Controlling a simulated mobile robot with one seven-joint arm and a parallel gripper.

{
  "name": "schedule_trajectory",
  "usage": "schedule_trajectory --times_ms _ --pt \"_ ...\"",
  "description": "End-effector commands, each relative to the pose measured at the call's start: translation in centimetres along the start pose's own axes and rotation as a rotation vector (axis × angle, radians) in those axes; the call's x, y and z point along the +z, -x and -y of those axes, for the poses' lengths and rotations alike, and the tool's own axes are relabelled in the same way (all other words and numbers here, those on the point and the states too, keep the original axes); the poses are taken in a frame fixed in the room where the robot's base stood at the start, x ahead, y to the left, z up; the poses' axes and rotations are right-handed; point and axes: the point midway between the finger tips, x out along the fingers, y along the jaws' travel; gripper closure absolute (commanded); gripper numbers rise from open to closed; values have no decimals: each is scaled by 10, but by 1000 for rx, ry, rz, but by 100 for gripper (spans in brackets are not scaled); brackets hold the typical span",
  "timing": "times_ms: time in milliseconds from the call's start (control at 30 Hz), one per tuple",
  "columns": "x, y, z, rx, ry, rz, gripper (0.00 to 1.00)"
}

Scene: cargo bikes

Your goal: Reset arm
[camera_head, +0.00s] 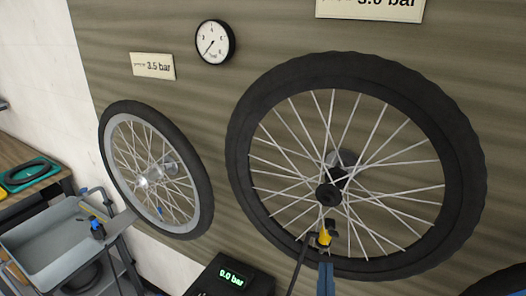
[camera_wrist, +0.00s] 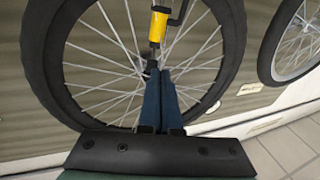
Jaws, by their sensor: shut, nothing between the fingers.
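My gripper (camera_head: 325,262) is at the bottom of the head view, its blue fingers pointing up towards the large wheel. In the wrist view its fingers (camera_wrist: 159,76) are together with nothing between them. A yellow and black valve fitting (camera_head: 326,234) sits at the lower spokes of the large black wheel (camera_head: 240,150), just beyond the fingertips. It also shows in the wrist view (camera_wrist: 158,26). Whether the fingertips touch it I cannot tell. A dark hose (camera_head: 298,262) runs down from it.
A smaller wheel (camera_head: 205,190) hangs on the wall at left, under a 3.5 bar sign (camera_head: 152,66) and a round gauge (camera_head: 214,42). A display box (camera_head: 236,277) reads 0.0 bar. A grey tray cart (camera_head: 55,240) and a wooden bench (camera_head: 25,160) stand at left.

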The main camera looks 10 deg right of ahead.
Motion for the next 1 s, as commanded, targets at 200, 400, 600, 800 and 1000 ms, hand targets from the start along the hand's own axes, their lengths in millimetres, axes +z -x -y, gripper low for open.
schedule_trajectory --times_ms 200,400,600,800,1000 --pt "-120 -32 49 -111 4 -210 100" --pt "-263 -12 97 -204 -25 -447 100" --pt "-362 42 115 -247 -89 -627 100" --pt "-395 68 115 -256 -126 -693 100" --pt "-397 70 115 -257 -129 -696 100"
